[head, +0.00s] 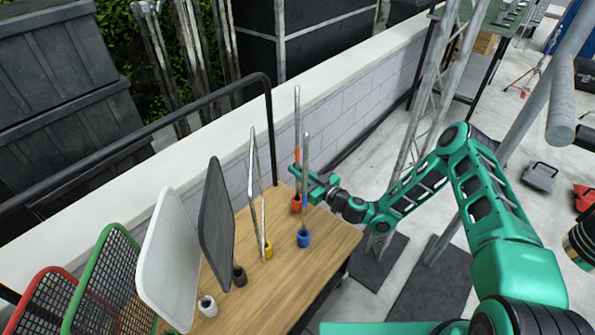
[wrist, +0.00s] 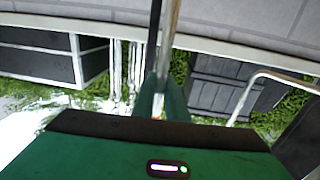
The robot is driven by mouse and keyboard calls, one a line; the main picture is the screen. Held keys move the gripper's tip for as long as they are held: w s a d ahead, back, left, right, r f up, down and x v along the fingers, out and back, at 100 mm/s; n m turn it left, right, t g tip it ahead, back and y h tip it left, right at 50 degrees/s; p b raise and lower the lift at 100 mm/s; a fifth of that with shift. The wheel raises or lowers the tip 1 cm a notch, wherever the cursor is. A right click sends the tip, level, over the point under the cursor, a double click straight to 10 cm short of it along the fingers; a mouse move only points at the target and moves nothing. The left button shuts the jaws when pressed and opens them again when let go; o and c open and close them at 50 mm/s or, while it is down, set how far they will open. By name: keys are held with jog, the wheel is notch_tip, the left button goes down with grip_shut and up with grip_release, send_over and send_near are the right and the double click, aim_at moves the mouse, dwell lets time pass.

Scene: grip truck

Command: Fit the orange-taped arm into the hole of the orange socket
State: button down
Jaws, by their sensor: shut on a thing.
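The orange-taped arm (head: 297,120) is a thin grey upright rod with an orange band, standing over the table's far right corner. My gripper (head: 303,178) is shut on this rod just below the band. The orange socket (head: 296,204) is a small orange cup on the table, directly below my gripper. Whether the rod's lower end is in the hole or above it I cannot tell, as my fingers and the angle hide it. In the wrist view a metal rod (wrist: 171,35) runs down between my green fingers.
A blue socket (head: 304,239) with a grey rod stands just in front. A yellow socket (head: 266,250) holds a thin frame. Dark grey and white panels stand left of these on the wooden table (head: 325,255). A low white wall (head: 345,85) runs behind.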

jog(key=shift+f, duration=1.95)
jog(key=c, duration=1.7)
grip_release()
jog(key=v, duration=1)
jog(key=shift+s+d, duration=0.25)
jog(key=shift+d, duration=0.05)
jog(key=shift+f, duration=0.1)
